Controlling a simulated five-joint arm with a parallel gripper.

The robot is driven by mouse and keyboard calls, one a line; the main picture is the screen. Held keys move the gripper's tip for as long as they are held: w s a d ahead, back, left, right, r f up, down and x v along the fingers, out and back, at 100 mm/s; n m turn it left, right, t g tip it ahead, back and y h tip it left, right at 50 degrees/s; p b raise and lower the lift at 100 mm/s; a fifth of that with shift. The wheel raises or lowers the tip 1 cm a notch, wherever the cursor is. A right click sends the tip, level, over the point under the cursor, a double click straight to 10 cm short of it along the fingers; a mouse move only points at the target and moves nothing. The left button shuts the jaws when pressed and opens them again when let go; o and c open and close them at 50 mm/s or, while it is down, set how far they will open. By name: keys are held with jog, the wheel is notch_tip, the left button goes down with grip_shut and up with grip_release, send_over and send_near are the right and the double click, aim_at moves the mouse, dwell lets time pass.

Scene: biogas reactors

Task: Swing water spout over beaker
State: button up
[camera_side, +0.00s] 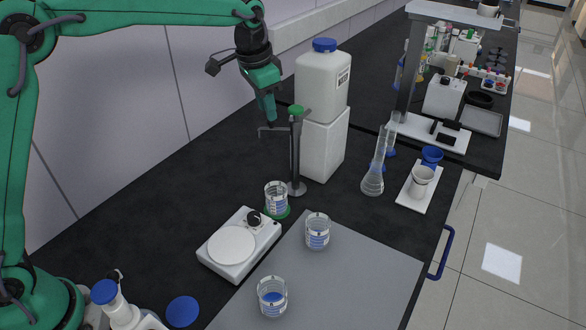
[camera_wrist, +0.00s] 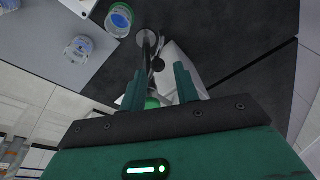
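The water spout is a metal post (camera_side: 295,160) with a green cap (camera_side: 296,109) and a thin arm (camera_side: 268,132) reaching left near its top. A glass beaker (camera_side: 276,194) with blue markings stands on a green disc in front of the post; the spout arm is not above it. It also shows in the wrist view (camera_wrist: 119,19). My gripper (camera_side: 271,118) points down just left of the green cap, by the spout arm. In the wrist view its fingers (camera_wrist: 159,85) are apart, with the cap and post seen between them. I cannot tell whether they touch.
A white hotplate (camera_side: 232,247) stands left of the beaker. Two more beakers (camera_side: 317,232) (camera_side: 272,297) stand on a grey mat (camera_side: 365,280). A large white canister (camera_side: 323,85) on a white block stands close behind the post. Flasks (camera_side: 374,178) stand to the right.

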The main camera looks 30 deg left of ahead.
aim_at(272, 124)
jog(key=shift+w+d+f, duration=0.1)
jog(key=shift+w+f, duration=0.05)
jog(key=shift+f, duration=0.75)
jog(key=shift+w+d+f, duration=0.1)
jog(key=shift+w+f, duration=0.05)
jog(key=shift+f, duration=0.75)
jog(key=shift+s+d, duration=0.25)
jog(key=shift+d, duration=0.05)
jog(key=shift+s+d, duration=0.6)
jog(key=shift+s, duration=0.1)
jog(key=shift+d, duration=0.1)
jog(key=shift+s+d, duration=0.45)
jog(key=shift+d, duration=0.35)
